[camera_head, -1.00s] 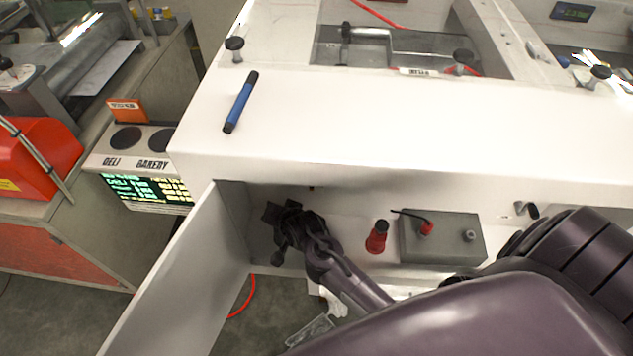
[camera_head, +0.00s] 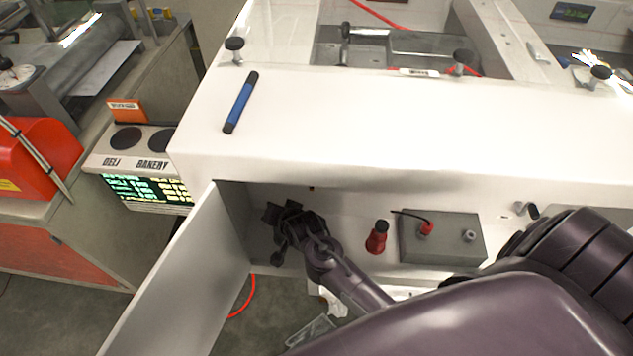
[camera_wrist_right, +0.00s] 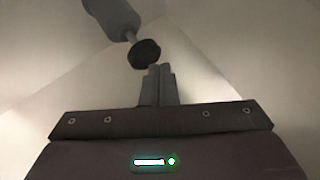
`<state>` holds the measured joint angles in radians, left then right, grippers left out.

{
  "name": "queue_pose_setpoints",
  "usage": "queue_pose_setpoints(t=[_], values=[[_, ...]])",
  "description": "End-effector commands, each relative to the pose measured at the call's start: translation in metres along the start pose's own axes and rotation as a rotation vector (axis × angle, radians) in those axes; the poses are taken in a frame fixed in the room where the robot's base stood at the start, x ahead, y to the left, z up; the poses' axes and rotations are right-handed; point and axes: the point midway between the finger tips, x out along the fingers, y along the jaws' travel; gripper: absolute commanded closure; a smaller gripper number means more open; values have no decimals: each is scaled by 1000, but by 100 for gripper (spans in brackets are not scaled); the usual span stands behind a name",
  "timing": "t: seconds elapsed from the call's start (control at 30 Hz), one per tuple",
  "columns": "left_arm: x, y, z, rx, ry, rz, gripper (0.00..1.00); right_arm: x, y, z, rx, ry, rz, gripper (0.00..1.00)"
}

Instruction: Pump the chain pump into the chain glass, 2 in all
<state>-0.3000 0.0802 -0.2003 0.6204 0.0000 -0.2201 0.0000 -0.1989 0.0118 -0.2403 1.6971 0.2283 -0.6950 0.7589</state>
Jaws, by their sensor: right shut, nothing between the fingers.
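In the right wrist view, a grey body (camera_wrist_right: 112,15) with a thin stem and a round black head (camera_wrist_right: 145,53) looks like the pump. My right gripper (camera_wrist_right: 160,70) is shut and empty, its fingertips just beside and below the black head; I cannot tell whether they touch. In the head view my right gripper (camera_head: 285,230) is inside the open white compartment near its left end, and its arm hides much of what is there. I cannot make out a glass I can name. My left gripper is not in view.
A red bottle with a black top (camera_head: 376,239) and a grey box (camera_head: 442,243) with a red knob stand right of my gripper. A white panel (camera_head: 175,275) bounds the left side. A blue marker-like stick (camera_head: 240,103) lies on the clear white top (camera_head: 330,120).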

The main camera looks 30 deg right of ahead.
Motion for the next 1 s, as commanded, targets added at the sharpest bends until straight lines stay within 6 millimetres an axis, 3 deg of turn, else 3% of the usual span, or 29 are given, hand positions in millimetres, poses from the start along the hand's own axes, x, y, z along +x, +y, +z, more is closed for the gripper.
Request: queue_pose_setpoints(t=[1.0], values=[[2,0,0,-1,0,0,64,6,5,5,0,-1,1,100]])
